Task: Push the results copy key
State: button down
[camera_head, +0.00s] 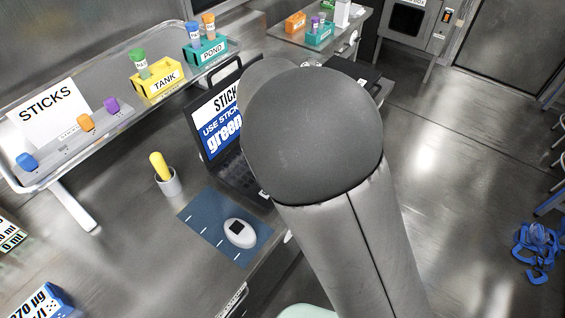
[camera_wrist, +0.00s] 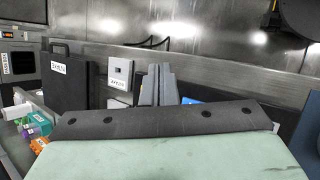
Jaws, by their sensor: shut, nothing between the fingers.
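My gripper (camera_wrist: 158,86) shows in the wrist view as two grey-blue fingers standing upright together, shut with nothing between them. It is hidden behind my arm in the head view. Just left of the fingers in the wrist view is a pale panel (camera_wrist: 120,73) with a small dark square, and below it a white label (camera_wrist: 118,103) whose print is too small to read. I cannot tell whether either is the results copy key. No contact with the fingers shows. The laptop (camera_head: 221,122) stands open in the head view, partly covered by my arm; its screen mentions sticks and green.
A dark upright panel (camera_wrist: 72,78) stands left in the wrist view. In the head view, a yellow TANK rack (camera_head: 157,86) and teal POND rack (camera_head: 207,52) sit on a raised shelf. A white oval device (camera_head: 240,233) lies on a blue mat (camera_head: 205,215).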

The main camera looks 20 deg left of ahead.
jog(key=a+n+t, duration=0.2)
jog(key=a, duration=0.5)
jog(key=shift+s+a+r+n, duration=0.15)
jog(key=shift+s+r+n, duration=0.05)
jog(key=shift+r+n, duration=0.2)
jog(key=shift+f, duration=0.15)
notch_tip(320, 180, down, 9)
jog(key=b, duration=0.5)
jog(key=shift+b, duration=0.3)
dwell(1.2)
jog(key=shift+f, duration=0.25)
jog(key=shift+f+b, duration=0.45)
dwell(0.6)
jog(key=shift+r, duration=0.1)
jog(key=shift+r+p, duration=0.65)
jog(key=shift+r, duration=0.1)
